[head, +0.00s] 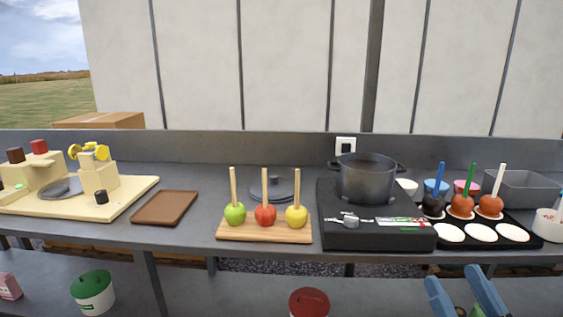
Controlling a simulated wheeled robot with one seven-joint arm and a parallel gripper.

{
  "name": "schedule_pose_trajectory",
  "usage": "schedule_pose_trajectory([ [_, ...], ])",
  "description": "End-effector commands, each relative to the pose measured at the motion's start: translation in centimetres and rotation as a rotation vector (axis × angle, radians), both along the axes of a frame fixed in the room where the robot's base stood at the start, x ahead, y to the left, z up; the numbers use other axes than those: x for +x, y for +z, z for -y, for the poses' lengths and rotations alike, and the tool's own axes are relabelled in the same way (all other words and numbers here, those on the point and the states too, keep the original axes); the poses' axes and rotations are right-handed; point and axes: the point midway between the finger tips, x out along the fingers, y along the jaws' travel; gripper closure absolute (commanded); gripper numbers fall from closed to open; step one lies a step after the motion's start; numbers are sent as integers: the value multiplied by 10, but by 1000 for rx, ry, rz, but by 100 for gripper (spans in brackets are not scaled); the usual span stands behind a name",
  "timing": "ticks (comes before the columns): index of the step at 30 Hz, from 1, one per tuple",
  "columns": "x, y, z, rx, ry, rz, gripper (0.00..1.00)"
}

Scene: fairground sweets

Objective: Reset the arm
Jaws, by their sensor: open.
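My gripper (455,283) shows at the bottom right edge of the head view, as two blue fingers standing apart. It is open, and nothing shows between the fingertips. It is in front of the counter (185,240), below the black tray (455,243). The rest of my arm is out of the picture.
On the counter stand a cream machine (130,187), a brown tray (165,208), a wooden board (235,233) with three sticked apples, and a black stove (345,236) bearing a pot (366,180). Dipped apples (461,206) stand right. Below are green-lidded (93,292) and red-lidded (309,303) tubs.

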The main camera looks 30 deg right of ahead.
Motion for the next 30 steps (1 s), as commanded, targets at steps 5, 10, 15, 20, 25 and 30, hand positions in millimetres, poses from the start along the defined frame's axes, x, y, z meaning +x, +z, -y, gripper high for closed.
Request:
schedule_pose_trajectory([
  [5, -41, -42, -56, 30, 119, -233, 35],
  [10, -88, -71, -106, 84, 209, -443, 35],
  [15, -135, -87, -148, 151, 271, -627, 35],
  [20, -163, -90, -171, 198, 299, -734, 35],
  [25, -174, -92, -180, 217, 307, -776, 35],
  [30, -174, -91, -180, 217, 308, -776, 35],
])
